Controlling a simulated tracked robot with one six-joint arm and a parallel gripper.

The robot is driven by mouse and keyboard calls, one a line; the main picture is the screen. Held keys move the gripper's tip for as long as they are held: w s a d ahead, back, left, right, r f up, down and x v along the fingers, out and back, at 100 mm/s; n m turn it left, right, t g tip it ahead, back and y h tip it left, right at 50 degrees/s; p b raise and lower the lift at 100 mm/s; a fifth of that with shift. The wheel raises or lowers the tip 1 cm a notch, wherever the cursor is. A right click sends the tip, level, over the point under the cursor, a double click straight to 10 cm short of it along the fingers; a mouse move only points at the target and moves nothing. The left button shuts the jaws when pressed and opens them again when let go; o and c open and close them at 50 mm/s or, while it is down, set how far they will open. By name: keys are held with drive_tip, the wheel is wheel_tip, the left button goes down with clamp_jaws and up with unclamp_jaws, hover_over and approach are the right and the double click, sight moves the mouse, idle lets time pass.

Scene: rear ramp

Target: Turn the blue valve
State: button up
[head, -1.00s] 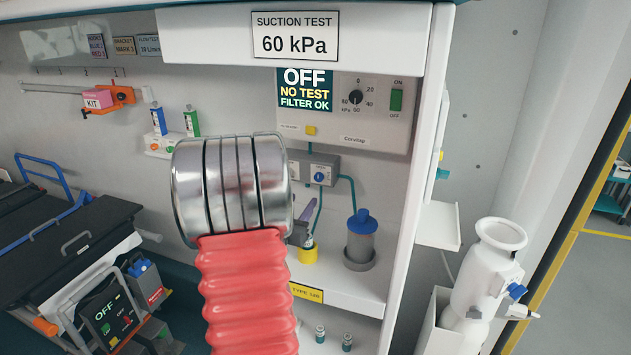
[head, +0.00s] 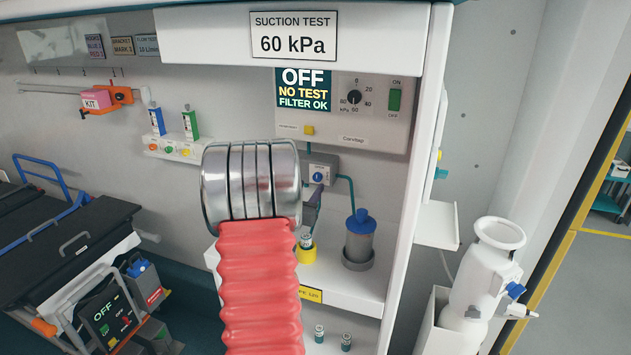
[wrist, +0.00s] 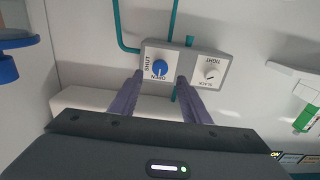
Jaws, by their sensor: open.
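The blue valve (wrist: 160,68) is a small round knob on a white plate marked SHUT and OPEN, on a grey box. The wrist view shows it upside down; I cannot tell its pointer's exact setting. It also shows in the head view (head: 318,174), just right of my metal wrist. My gripper (wrist: 160,79) is open, its two purple fingers reaching toward the box, one tip on either side of the knob. I cannot tell whether they touch it. In the head view my arm hides most of the gripper.
Teal pipes (wrist: 124,30) run to the box. A grey canister with a blue cap (head: 361,240) and a yellow-based holder (head: 306,255) stand on the shelf below. The suction panel (head: 375,110) is above.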

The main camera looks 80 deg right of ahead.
sight(317, 178)
drive_tip(key=shift+s+d, duration=0.15)
drive_tip(key=shift+d, duration=1.25)
drive_tip(key=shift+s+d, duration=0.15)
drive_tip(key=shift+d, duration=1.2)
drive_tip(key=shift+c, duration=0.5)
drive_tip(key=c, duration=0.9)
drive_tip(key=shift+d, duration=0.25)
drive_tip(key=shift+a, duration=0.2)
drive_tip(key=shift+c, duration=0.2)
